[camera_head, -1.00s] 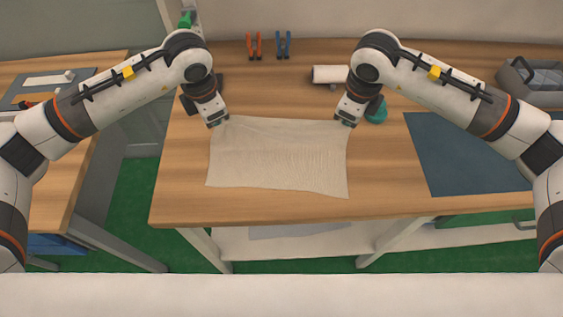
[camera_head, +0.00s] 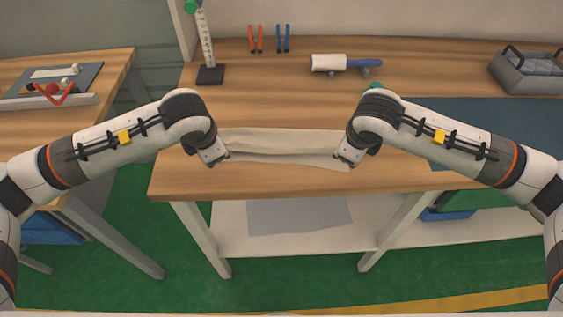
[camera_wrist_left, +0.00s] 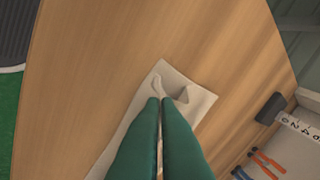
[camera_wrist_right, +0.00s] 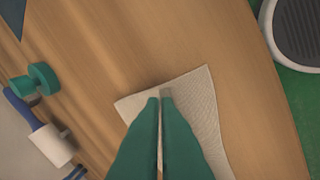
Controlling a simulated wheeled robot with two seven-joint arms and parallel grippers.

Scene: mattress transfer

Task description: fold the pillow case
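The beige pillow case (camera_head: 282,145) lies on the wooden table as a narrow strip, doubled over along its length. In the head view my left gripper (camera_head: 220,162) is at its left end and my right gripper (camera_head: 344,162) at its right end. The left wrist view shows the green fingers (camera_wrist_left: 160,98) close together on a raised, pinched bit of the cloth (camera_wrist_left: 182,78). In the right wrist view the fingers (camera_wrist_right: 160,94) are close together at the cloth (camera_wrist_right: 195,95), with a bit of fabric between the tips.
The table's front strip (camera_head: 280,182) is bare.

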